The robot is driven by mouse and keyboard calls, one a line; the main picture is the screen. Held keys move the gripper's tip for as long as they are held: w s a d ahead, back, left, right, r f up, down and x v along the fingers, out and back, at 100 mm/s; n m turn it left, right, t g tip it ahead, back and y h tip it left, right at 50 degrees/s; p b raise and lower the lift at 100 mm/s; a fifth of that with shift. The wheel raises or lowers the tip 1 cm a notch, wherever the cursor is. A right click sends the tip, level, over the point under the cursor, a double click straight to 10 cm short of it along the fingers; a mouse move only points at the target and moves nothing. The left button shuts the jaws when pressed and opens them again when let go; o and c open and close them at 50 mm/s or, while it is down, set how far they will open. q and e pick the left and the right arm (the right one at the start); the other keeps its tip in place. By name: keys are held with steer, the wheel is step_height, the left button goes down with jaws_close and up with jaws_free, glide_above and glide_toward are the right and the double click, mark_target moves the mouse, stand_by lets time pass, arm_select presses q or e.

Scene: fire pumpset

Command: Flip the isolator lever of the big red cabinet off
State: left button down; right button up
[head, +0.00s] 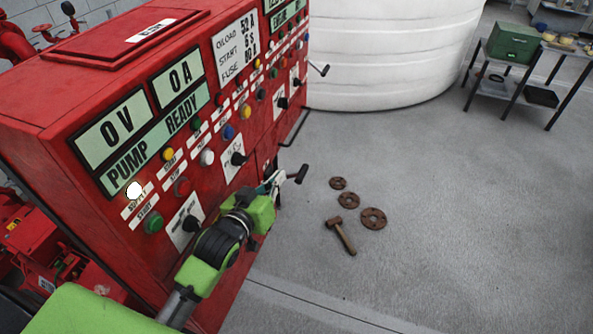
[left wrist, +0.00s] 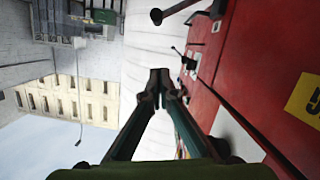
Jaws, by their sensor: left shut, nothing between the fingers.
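The big red cabinet (head: 75,105) fills the left of the head view, its front covered with displays, buttons and knobs. A lever with a black handle (head: 300,173) sticks out from its front. My left gripper (head: 277,179) is close beside this lever in the head view, with its tips partly hidden by my arm. In the left wrist view my left gripper (left wrist: 161,82) is shut and empty, its tips together. A black-ended lever (left wrist: 178,12) shows above the tips there, apart from them. A second, farther lever (head: 318,69) also projects from the cabinet. My right gripper is not in view.
A hammer (head: 341,236) and rusty flanges (head: 373,218) lie on the grey floor right of the cabinet. A large white tank (head: 390,50) stands behind. A table with a green box (head: 514,43) is at the upper right.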

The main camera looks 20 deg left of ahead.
arm_select(q)
steer(key=w, duration=0.1)
steer(key=p, duration=0.2)
glide_above(290, 176)
steer(key=s+d, duration=0.2)
step_height(290, 176, down, 2)
steer(key=f, duration=0.3)
steer(key=shift+d+f+p, duration=0.1)
steer(key=shift+d+p, duration=0.15)
steer(key=shift+p, duration=0.15)
steer(key=shift+d+f, duration=0.15)
steer(key=shift+f, duration=0.4)
